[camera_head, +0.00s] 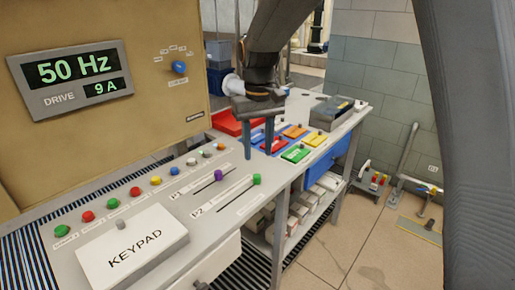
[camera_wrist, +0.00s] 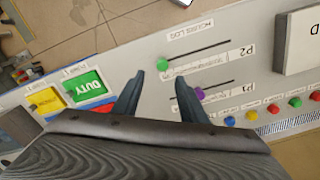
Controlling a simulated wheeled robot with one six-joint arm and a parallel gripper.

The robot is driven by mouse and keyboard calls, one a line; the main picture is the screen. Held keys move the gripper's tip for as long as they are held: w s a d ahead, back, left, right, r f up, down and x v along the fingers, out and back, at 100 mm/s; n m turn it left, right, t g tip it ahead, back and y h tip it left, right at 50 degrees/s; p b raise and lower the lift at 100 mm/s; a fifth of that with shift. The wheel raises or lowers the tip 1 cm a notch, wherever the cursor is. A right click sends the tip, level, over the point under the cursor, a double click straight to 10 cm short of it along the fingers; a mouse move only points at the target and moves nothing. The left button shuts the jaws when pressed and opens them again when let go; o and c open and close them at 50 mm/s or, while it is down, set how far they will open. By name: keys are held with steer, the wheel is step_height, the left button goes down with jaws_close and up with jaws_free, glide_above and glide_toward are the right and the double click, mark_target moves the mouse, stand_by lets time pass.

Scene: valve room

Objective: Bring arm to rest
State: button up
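My gripper (camera_head: 259,152) hangs fingers down over the control bench (camera_head: 215,200), beyond the purple slider knob (camera_head: 218,175) and the green slider knob (camera_head: 256,179). Its two fingers are apart and nothing shows between them. In the wrist view my gripper (camera_wrist: 160,82) is open as well. There the green slider knob (camera_wrist: 162,64) shows between and past the fingertips, and the purple slider knob (camera_wrist: 198,95) is beside the right finger. I cannot tell whether the fingers touch the bench top.
A white keypad box (camera_head: 132,242) and a row of coloured buttons are nearer. A drive display (camera_head: 73,78) is on the tan cabinet. Open tiled floor (camera_head: 375,235) lies to the right.

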steer(key=s+d+f+m, duration=0.1)
steer(key=s+d+f, duration=0.2)
steer(key=s+d, duration=0.3)
steer(key=s+d+f+m, duration=0.1)
steer(key=s+d+f, duration=0.2)
steer(key=s+d, duration=0.3)
steer(key=s+d+f+m+t, duration=0.1)
steer(key=s+d+f+m, duration=0.1)
steer(key=s+d, duration=0.4)
steer(key=shift+s+f, duration=0.4)
steer(key=shift+s, duration=0.55)
